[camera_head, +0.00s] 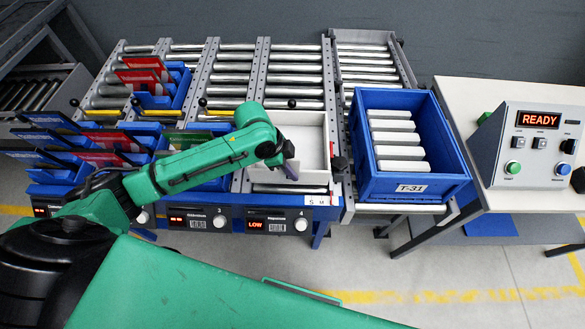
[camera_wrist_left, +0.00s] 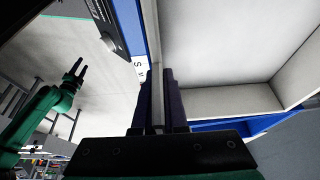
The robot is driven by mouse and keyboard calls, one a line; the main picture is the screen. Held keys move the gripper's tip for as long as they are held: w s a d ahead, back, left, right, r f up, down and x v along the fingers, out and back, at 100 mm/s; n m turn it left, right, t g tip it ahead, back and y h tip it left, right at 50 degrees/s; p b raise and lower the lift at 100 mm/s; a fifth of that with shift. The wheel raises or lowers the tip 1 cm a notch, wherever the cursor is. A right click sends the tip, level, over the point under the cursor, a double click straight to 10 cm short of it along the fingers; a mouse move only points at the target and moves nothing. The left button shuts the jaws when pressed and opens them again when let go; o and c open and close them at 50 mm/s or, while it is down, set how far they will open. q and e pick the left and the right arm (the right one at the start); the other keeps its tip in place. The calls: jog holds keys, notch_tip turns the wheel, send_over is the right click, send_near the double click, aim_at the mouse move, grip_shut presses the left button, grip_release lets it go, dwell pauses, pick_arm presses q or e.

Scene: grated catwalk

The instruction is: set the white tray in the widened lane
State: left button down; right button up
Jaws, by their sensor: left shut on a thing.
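The white tray (camera_head: 312,132) is an open, empty box at the front of the roller lane with the "LOW" display (camera_head: 257,225). My right gripper (camera_wrist_left: 76,70) shows small in the left wrist view, fingers apart and empty.
Left lanes hold blue bins with red and blue cards (camera_head: 145,75). A blue crate (camera_head: 440,180) marked T-31 with several white blocks stands right of the tray, close to a black knob (camera_head: 340,163). A control box (camera_head: 535,145) reading READY sits on the right table.

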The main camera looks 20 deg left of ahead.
aim_at(292, 165)
dwell(0.6)
pick_arm(q)
jog(key=shift+f+b, duration=1.2)
jog(key=shift+f, duration=1)
jog(key=c, duration=0.9)
grip_release()
jog(key=o, duration=0.4)
jog(key=shift+s, duration=0.1)
notch_tip(292, 165, up, 8)
jog(key=p, duration=0.9)
jog(key=shift+r, duration=0.1)
